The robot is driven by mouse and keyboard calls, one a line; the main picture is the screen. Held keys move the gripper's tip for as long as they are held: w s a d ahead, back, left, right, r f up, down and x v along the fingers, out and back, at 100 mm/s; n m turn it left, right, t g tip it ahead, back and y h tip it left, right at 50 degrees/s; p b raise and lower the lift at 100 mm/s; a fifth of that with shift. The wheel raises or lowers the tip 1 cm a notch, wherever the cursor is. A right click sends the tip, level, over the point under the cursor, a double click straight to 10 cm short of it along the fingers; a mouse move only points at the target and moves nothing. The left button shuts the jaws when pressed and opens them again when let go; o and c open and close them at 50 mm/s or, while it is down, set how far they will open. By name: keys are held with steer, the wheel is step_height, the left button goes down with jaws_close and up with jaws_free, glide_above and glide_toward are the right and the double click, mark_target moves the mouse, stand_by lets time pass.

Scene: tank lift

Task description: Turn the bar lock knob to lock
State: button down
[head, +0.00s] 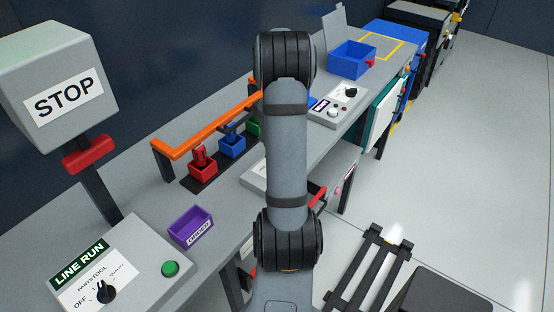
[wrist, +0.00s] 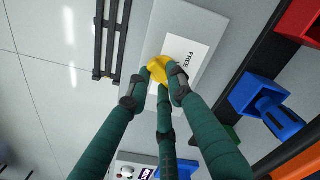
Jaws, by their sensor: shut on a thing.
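The bar lock knob (wrist: 158,65) is yellow and sits on a grey panel (wrist: 205,28) in the wrist view. A white label (wrist: 183,44) beside it reads "FREE"; the rest of the label is covered by the knob and fingers. My gripper (wrist: 160,80) has its dark green fingers closed around the knob. In the head view my arm hides the gripper and the knob, and only an edge of the panel (head: 254,176) shows left of the arm. An orange bar (head: 203,126) runs over red (head: 201,171), blue (head: 232,147) and green holders.
A purple bin (head: 190,226) and a line run box (head: 125,270) stand at the near left. A STOP box (head: 57,85) rises on a post. A blue bin (head: 352,60) and a control box (head: 338,105) are farther along the bench. Open floor (head: 470,170) lies right.

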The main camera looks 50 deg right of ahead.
steer(key=shift+m, duration=0.9)
steer(key=c, duration=1.7)
jaws_free()
steer(key=shift+o, duration=0.8)
step_height(320, 180, up, 12)
step_height(320, 180, down, 12)
steer(key=shift+f, duration=0.1)
